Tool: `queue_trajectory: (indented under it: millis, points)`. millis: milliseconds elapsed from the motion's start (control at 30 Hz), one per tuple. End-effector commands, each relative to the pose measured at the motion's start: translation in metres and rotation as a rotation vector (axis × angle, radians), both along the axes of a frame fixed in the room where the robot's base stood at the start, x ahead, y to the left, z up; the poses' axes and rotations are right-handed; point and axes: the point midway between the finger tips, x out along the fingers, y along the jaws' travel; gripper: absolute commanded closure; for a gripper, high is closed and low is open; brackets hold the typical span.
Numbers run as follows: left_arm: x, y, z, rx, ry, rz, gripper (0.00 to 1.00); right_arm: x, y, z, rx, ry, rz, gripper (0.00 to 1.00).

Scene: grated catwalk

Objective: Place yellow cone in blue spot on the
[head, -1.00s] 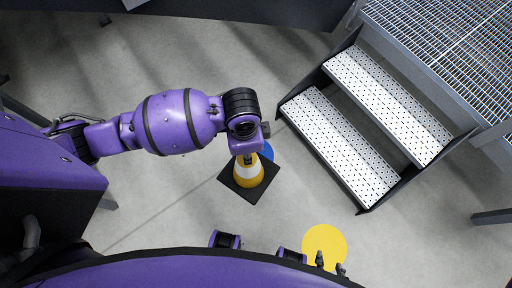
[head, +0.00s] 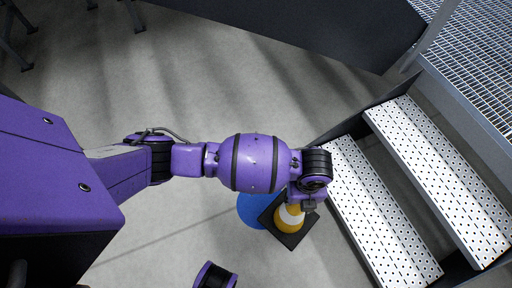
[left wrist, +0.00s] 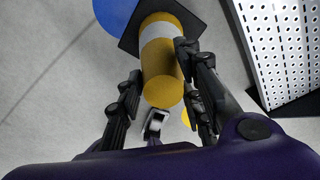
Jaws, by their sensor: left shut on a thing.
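The yellow cone (head: 291,217) has a white band and a square black base. My left gripper (head: 306,201) is shut on its upper part. In the left wrist view the fingers (left wrist: 158,68) lie on both sides of the cone (left wrist: 162,70). The blue spot (head: 252,211) is a flat disc on the floor, left of the cone in the head view. The black base overlaps the spot's right edge in the picture. I cannot tell whether the base touches the floor. The spot also shows at the top of the left wrist view (left wrist: 112,12). My right gripper is out of view.
Metal steps (head: 375,215) with perforated treads stand close to the right of the cone. A grated platform (head: 475,50) is at the upper right. A sliver of a yellow spot (left wrist: 186,118) shows behind the fingers. Bare grey floor (head: 150,235) lies left of the blue spot.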

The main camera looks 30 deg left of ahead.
Motion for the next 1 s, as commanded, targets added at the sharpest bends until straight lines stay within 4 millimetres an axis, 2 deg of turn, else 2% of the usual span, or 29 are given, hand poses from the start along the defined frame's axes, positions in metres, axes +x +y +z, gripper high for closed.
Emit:
queue_trajectory:
  millis: [167,567,800,1000]
  points:
    - [0.007,0.019,-0.009,0.003,-0.003,-0.007,1.00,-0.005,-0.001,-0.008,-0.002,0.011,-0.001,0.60]
    - [0.023,0.091,-0.044,0.003,0.001,-0.004,1.00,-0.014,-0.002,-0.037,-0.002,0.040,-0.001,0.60]
    - [0.029,0.113,-0.075,0.000,0.001,-0.005,1.00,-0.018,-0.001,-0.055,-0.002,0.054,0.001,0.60]
    - [0.032,0.119,-0.081,0.000,-0.001,-0.005,1.00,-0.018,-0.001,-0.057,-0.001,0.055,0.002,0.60]
